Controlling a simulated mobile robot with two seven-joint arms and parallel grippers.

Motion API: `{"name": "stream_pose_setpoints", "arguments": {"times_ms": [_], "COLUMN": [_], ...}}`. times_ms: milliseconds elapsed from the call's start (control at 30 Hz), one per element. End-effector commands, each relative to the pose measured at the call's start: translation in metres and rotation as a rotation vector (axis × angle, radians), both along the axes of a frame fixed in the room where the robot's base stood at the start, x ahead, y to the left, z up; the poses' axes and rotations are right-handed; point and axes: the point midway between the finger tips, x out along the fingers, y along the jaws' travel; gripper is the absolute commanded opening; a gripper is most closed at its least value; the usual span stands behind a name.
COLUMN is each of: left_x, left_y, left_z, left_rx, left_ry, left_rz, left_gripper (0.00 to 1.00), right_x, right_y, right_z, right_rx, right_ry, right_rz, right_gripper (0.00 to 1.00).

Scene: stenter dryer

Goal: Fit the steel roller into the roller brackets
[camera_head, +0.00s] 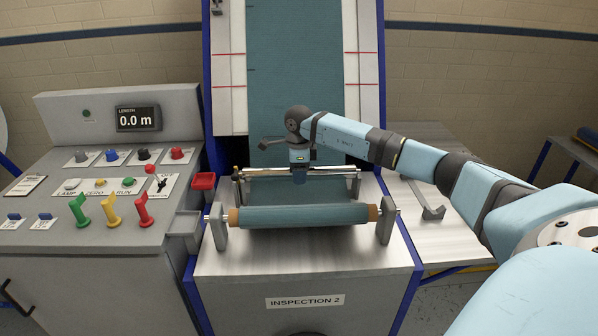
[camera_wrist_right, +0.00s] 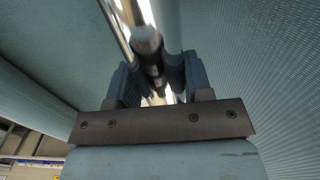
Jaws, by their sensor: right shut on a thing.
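My right gripper (camera_head: 299,180) points down over the middle of the inspection table, its fingers shut on the steel roller (camera_head: 333,171). The shiny roller lies crosswise behind the fabric roll. In the right wrist view the roller (camera_wrist_right: 147,45), with a dark band, runs between the fingers (camera_wrist_right: 152,82). Small grey roller brackets show at the left (camera_head: 236,188) and right (camera_head: 356,186) ends of the roller. I cannot tell whether the roller's ends rest in them or sit just above. My left gripper is not in view.
The teal fabric roll (camera_head: 303,216) sits in front, between two larger grey stands (camera_head: 218,226) (camera_head: 386,220). Teal cloth (camera_head: 294,80) hangs behind. A control console (camera_head: 105,190) with levers stands left, with a red tray (camera_head: 203,181) beside it. A side table (camera_head: 440,238) holds a grey part (camera_head: 432,212).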

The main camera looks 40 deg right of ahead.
Motion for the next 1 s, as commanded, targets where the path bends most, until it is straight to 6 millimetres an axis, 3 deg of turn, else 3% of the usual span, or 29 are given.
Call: {"name": "stream_pose_setpoints", "arguments": {"times_ms": [933,967,1000], "left_x": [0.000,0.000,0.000], "left_y": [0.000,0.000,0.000], "left_z": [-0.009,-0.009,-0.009], "left_rx": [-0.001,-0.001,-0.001], "left_ry": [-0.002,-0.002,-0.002], "left_rz": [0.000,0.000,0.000], "left_gripper": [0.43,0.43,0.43], "right_x": [0.000,0.000,0.000], "right_y": [0.000,0.000,0.000], "right_z": [-0.023,-0.023,-0.022], "right_rx": [0.000,0.000,0.001], "right_ry": [-0.001,-0.001,-0.002], "right_rz": [0.000,0.000,0.000], "right_gripper": [0.08,0.48,0.57]}}
